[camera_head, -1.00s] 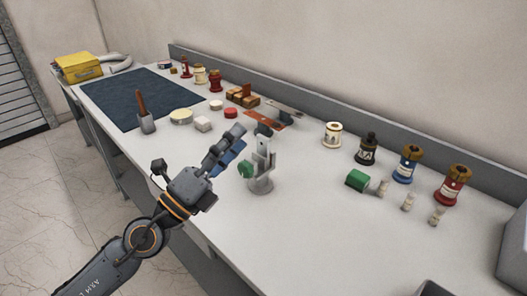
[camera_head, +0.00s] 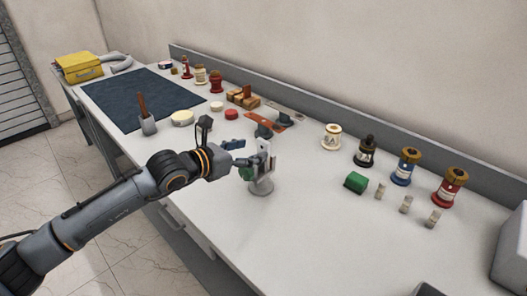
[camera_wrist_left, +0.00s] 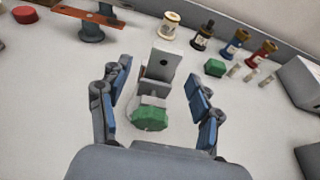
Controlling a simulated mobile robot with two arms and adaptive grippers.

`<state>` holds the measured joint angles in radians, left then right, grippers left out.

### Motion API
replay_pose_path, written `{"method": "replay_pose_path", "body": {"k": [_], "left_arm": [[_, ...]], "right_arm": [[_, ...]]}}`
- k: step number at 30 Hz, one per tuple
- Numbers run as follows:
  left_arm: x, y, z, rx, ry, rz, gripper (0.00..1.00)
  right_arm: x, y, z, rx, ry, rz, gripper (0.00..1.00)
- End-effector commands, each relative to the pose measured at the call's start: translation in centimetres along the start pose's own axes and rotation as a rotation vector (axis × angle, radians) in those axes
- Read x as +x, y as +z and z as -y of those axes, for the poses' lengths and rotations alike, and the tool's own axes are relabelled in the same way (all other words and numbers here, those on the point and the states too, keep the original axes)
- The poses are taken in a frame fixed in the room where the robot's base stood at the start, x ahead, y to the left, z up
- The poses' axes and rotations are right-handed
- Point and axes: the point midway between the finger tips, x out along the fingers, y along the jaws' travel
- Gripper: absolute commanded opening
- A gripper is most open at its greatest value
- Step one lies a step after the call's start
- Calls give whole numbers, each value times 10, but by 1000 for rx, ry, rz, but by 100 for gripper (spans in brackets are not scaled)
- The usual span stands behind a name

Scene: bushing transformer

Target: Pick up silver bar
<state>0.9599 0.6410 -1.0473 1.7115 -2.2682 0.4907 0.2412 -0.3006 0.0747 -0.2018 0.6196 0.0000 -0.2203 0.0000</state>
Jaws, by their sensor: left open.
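A silver bar (camera_head: 265,148) with a dark hole stands upright in a small grey clamp stand (camera_head: 262,187) with a green knob. The bar also shows in the left wrist view (camera_wrist_left: 162,66), with the green knob (camera_wrist_left: 149,119) nearer the camera. My left gripper (camera_head: 240,153) is open beside the stand. In the left wrist view its blue-padded fingers lie to the left and right of the bar and clamp, with visible gaps. The arm hides part of the knob in the head view. My right gripper is not in view.
Behind the stand are a copper strip (camera_head: 268,118) and a flat grey strip (camera_head: 288,112). A green block (camera_head: 356,182), small cylinders and several coloured bushings stand to the right. A dark mat (camera_head: 125,98) lies at the left. The front right tabletop is mostly clear.

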Motion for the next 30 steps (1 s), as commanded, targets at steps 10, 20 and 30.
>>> {"method": "replay_pose_path", "body": {"k": [10, 20, 30], "left_arm": [[42, 4, 4, 0, 0, 0, 64], [54, 1, 3, 0, 0, 1, 64], [54, 1, 4, -1, -1, 0, 5]], "right_arm": [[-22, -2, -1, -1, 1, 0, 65], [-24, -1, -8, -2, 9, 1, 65], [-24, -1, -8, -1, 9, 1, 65]]}}
